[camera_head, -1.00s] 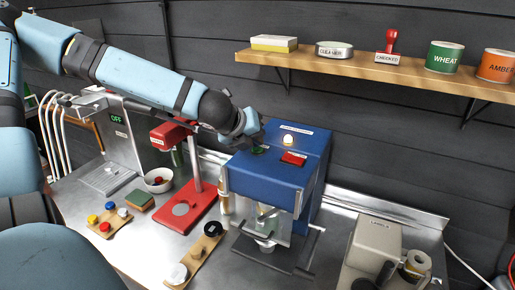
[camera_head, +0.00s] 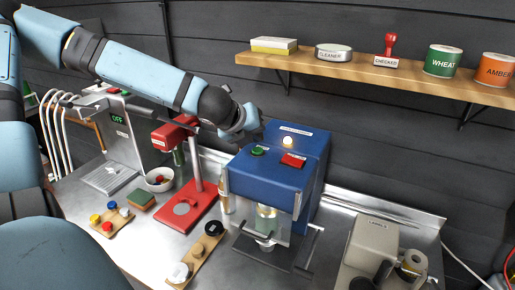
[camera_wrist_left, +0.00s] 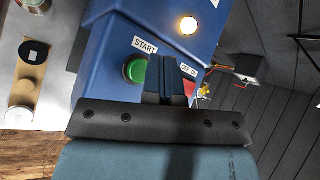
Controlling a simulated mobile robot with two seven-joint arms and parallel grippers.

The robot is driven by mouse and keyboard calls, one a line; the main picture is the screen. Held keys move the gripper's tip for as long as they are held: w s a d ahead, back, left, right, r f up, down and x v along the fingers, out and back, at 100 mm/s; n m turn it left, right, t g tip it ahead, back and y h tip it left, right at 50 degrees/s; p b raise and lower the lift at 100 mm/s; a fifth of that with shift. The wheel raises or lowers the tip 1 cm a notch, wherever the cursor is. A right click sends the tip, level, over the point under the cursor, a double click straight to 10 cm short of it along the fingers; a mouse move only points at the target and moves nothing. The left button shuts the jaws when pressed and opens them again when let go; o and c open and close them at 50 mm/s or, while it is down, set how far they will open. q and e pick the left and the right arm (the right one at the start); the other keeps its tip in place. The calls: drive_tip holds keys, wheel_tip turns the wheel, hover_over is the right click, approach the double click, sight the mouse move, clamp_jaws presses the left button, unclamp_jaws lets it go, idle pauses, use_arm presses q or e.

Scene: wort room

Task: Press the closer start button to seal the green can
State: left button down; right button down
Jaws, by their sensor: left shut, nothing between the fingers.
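The closer is a blue machine (camera_head: 262,178) on the steel bench. A lamp (camera_head: 288,141) glows amber. In the left wrist view, the green button (camera_wrist_left: 134,70) shows next to the START label. My left gripper (camera_head: 250,136) is shut and empty, above and behind the green button and apart from it. Its closed fingers (camera_wrist_left: 160,80) show in the wrist view. A pale can-like shape (camera_head: 266,211) stands behind the closer's clear front; its colour is unclear. My right gripper is out of view.
A red-based stand (camera_head: 189,212) and a board with caps (camera_head: 195,258) are left of the closer. A label machine (camera_head: 370,250) is at right. A wall shelf (camera_head: 380,73) holds a green WHEAT can (camera_head: 443,61) and an orange can (camera_head: 496,69).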

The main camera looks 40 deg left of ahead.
sight(256, 149)
use_arm(q)
wheel_tip(256, 149, up, 5)
drive_tip(key=p, duration=0.4)
drive_tip(key=shift+f, duration=0.15)
idle(0.5)
drive_tip(key=shift+d+f, duration=0.1)
